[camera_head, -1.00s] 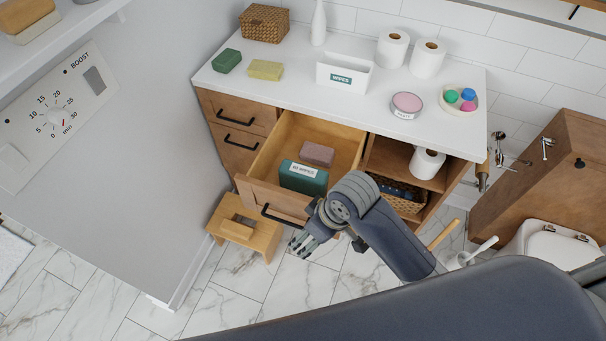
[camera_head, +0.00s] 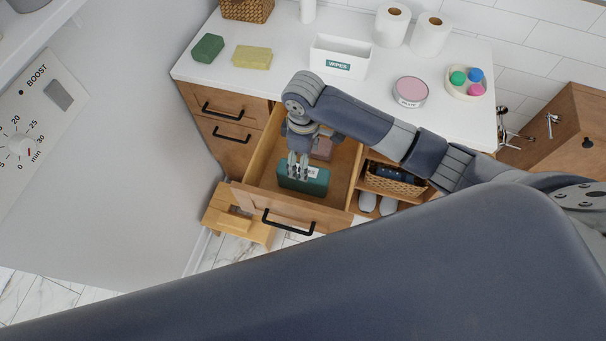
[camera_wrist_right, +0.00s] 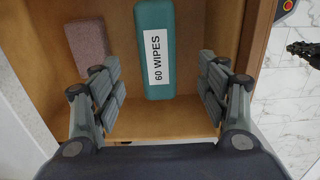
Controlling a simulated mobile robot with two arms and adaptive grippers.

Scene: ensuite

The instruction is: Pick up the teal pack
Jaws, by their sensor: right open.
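The teal pack (camera_head: 312,184) lies in the open wooden drawer (camera_head: 282,206), near its front. Its white label reads "60 WIPES" in the right wrist view (camera_wrist_right: 153,22). My right gripper (camera_head: 298,172) is over the drawer and points down at the pack, hiding part of its top and label. In the wrist view its fingers are spread wide, one on each side of the pack's line, with gaps to both sides. I cannot tell how high the fingertips are above the pack. My left gripper is not in view.
A pinkish-brown block (camera_head: 321,148) lies behind the pack in the drawer; it also shows in the wrist view (camera_wrist_right: 87,44), near one finger. The drawer walls surround both. The white counter (camera_head: 275,83) above holds a WIPES box (camera_head: 341,57), sponges and rolls. A wooden stool (camera_head: 235,222) stands below.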

